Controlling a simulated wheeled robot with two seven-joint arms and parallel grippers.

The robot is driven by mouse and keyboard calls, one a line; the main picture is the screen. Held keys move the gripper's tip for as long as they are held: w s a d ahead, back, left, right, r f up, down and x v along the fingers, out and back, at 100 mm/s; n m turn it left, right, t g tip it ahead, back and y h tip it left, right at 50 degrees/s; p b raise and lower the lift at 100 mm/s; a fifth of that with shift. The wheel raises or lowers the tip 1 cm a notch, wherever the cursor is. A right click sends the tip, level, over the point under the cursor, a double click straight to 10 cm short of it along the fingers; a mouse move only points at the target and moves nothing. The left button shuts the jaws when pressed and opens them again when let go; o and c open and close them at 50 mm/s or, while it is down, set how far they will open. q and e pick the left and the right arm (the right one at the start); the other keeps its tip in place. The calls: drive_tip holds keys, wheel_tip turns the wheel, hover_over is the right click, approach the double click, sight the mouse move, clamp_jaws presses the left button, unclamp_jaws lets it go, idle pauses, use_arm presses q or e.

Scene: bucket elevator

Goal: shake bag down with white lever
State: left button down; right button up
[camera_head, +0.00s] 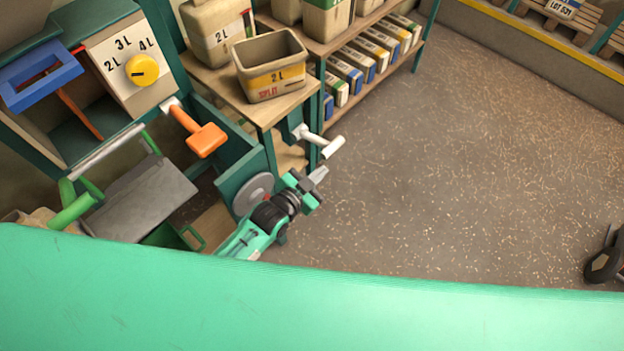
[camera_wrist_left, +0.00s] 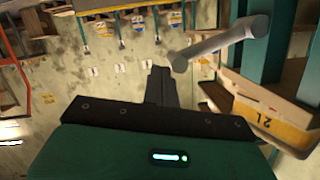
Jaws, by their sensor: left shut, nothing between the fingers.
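The white lever (camera_head: 331,147) sticks out to the right from a grey pivot on the green frame, beside the wooden bench. In the left wrist view, its pale round handle (camera_wrist_left: 222,42) lies close to my fingers on their right side. My left gripper (camera_head: 318,176) is just below the lever's handle in the head view, shut and empty. It also shows in the left wrist view (camera_wrist_left: 160,76), with fingers together. I cannot tell whether it touches the lever. A tan shape (camera_head: 38,219) at the lower left may be part of a bag, mostly hidden. My right gripper is not visible.
An orange lever (camera_head: 206,140) and a round grey disc (camera_head: 254,193) are near my left arm. A tan 2L bin (camera_head: 270,68) stands on the bench above the white lever.

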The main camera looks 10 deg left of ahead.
use_arm(q)
drive_tip(key=shift+v, duration=1.65)
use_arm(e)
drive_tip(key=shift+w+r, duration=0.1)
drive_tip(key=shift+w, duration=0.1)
use_arm(q)
drive_tip(key=shift+d, duration=0.1)
